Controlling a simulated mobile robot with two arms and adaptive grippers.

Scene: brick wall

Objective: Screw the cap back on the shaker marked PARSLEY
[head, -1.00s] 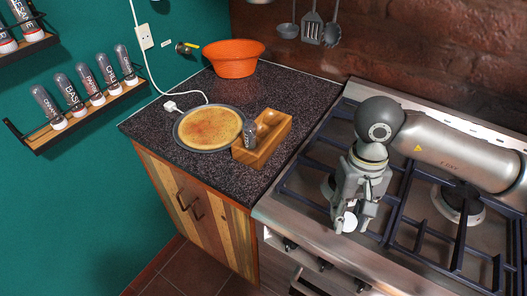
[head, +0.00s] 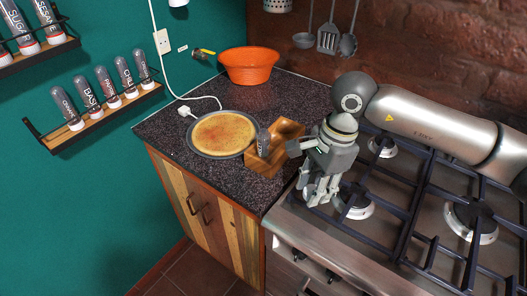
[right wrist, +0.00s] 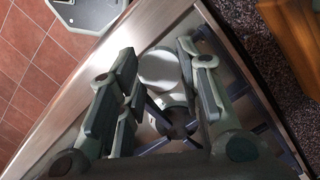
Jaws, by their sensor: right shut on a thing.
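My right gripper (head: 318,198) is over the front left of the stove, with its fingers pointing down. In the right wrist view the gripper (right wrist: 152,92) is shut on a round white cap (right wrist: 160,70), held between its fingers. In the head view the fingers mostly hide the cap. A dark grey shaker (head: 263,142) stands at the left end of the wooden box (head: 266,164), left of the gripper and apart from it. I see no white cap on it, and its label is too small to read. My left gripper is out of view.
A pan with a flat cake (head: 224,133) sits left of the box, and an orange bowl (head: 249,66) stands behind. Wall racks (head: 95,118) hold several capped shakers. Raised stove grates (head: 415,190) lie right of the gripper. Utensils (head: 327,38) hang at the back.

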